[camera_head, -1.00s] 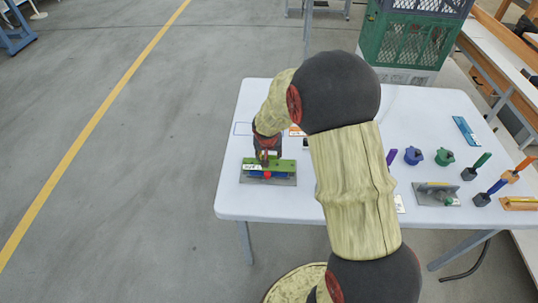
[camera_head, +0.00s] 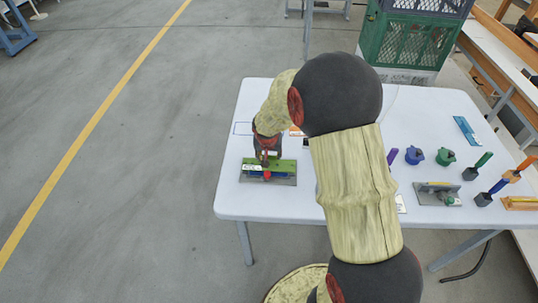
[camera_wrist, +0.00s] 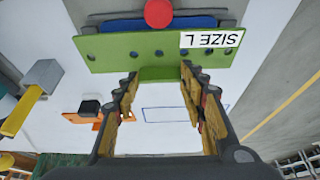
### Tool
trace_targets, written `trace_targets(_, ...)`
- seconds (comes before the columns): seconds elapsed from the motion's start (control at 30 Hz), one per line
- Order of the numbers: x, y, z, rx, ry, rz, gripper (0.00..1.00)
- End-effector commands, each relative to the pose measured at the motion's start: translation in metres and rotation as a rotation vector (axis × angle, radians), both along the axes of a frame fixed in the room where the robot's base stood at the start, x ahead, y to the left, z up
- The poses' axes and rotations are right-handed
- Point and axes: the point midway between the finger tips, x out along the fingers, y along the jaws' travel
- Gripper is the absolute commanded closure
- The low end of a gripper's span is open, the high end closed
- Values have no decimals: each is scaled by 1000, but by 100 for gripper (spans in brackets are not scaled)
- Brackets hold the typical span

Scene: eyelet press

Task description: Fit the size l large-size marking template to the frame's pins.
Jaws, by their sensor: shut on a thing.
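The green template (camera_wrist: 110,50), with a white "SIZE L" label and a row of holes, lies across the top of the wrist view. My gripper (camera_wrist: 160,76) is shut on its green tab. In the head view, the template (camera_head: 286,165) is at the table's left part, over the grey frame (camera_head: 289,181), with my gripper (camera_head: 266,160) above it. The frame has a blue bar (camera_wrist: 120,25) and a red knob (camera_wrist: 158,13) beyond the template. I cannot tell whether any pins are in the holes.
The white table (camera_head: 250,208) has a blue pot (camera_head: 413,156), a green pot (camera_head: 444,157), a grey fixture (camera_head: 430,195) and several handled tools on its right side. An outlined rectangle (camera_wrist: 185,114) marks bare table near my gripper. The table's left front is clear.

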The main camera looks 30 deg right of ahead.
Motion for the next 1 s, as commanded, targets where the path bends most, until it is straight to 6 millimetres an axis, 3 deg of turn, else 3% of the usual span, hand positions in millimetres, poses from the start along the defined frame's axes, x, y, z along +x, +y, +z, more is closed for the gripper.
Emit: trace_targets(1.0,0,0,-15,0,0,0,84)
